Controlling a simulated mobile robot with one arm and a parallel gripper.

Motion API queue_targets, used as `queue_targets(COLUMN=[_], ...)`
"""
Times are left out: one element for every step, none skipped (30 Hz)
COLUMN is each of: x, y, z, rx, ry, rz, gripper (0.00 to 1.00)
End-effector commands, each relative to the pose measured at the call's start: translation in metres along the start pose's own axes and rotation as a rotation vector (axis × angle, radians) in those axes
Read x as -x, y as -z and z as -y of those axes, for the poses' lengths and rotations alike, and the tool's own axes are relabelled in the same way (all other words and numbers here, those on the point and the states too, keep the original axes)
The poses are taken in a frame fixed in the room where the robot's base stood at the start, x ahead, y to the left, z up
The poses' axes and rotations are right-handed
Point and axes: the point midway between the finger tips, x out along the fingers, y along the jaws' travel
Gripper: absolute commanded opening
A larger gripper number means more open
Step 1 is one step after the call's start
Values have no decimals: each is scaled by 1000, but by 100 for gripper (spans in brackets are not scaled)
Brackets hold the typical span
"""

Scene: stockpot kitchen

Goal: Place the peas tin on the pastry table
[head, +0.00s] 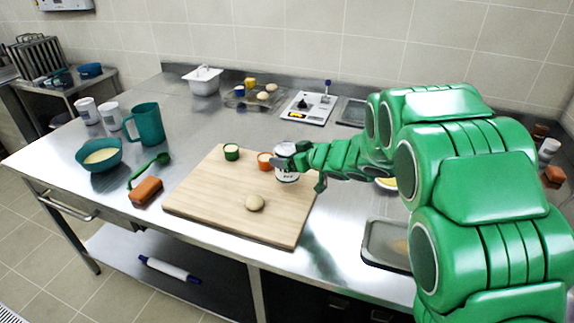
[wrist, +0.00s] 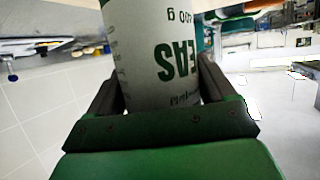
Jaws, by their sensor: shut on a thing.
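My gripper (head: 286,163) is shut on the peas tin (head: 287,177), a white tin with dark lettering. In the wrist view the tin (wrist: 150,60) sits between both fingers of the gripper (wrist: 160,90), its green "EAS" letters upside down. In the head view the tin is at the right back part of a wooden board (head: 215,195), on the steel table (head: 185,140). I cannot tell whether its base touches the board. The gripper covers part of its top.
A green cup (head: 231,152) and an orange cup (head: 265,161) stand left of the tin. A teal jug (head: 147,124), a bowl (head: 100,155) and an orange-brown block (head: 146,191) are left. A scale (head: 308,107) stands behind.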

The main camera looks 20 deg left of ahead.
Motion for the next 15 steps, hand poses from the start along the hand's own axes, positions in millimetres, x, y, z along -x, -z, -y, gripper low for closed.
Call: queue_targets(x=[-1,-2,-2,-3,-3,-4,-6,-7,-9,-10,-12,-14,-16,-17,-19], y=[0,0,0,-1,-1,-2,-2,-3,-5,-8,-12,-18,-22,-25,-29], z=[-1,-1,-1,-2,-2,-2,-3,-4,-5,-5,-4,-4,-4,-4,-4], rx=[0,1,1,1,1,1,1,1,0,-1,-2,-2,-3,-2,-3], ry=[0,0,0,0,0,0,0,0,0,0,1,1,1,1,1], rz=[-2,-2,-2,-2,-2,-2,-2,-2,-2,-2,-1,0,0,0,1], gripper=[33,33,33,33,33,33,33,33,33,33,33,33,33,33,33])
